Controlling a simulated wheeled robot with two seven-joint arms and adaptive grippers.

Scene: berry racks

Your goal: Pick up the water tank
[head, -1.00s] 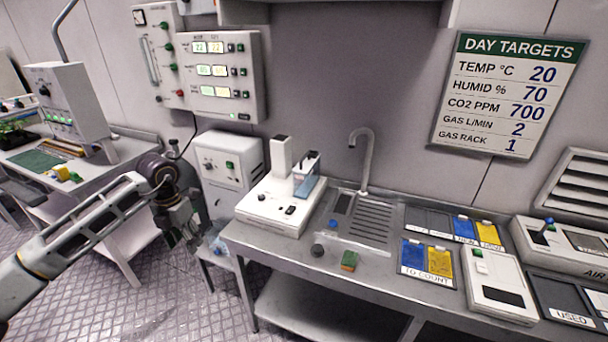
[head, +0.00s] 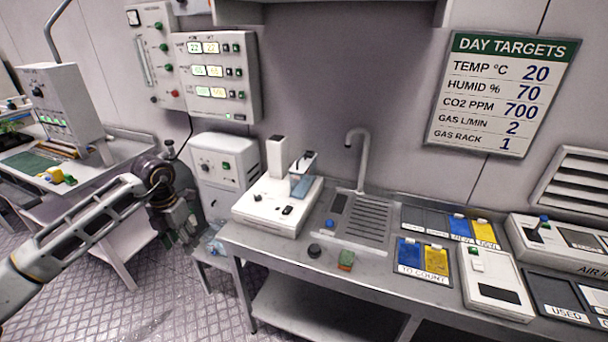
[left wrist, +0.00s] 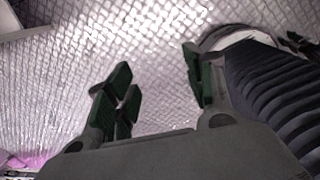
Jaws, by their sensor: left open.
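A small clear tank with blue water (head: 303,184) and a dark top stands upright on the right part of a white bench device (head: 268,208), beside its white column. I take this to be the water tank. My left gripper (head: 186,234) is left of the bench, lower than the tank and well apart from it, with its fingers pointing down. In the left wrist view my left gripper (left wrist: 157,90) is open and empty above the floor. The tank does not show in that view. My right gripper is in neither view.
A sink with a curved tap (head: 361,150) is right of the device. A dark knob (head: 314,250) and a green-orange block (head: 346,261) lie near the bench's front edge. A white cabinet (head: 224,170) stands behind my left gripper. A clear, crumpled-looking item (head: 216,246) is below the bench's left end.

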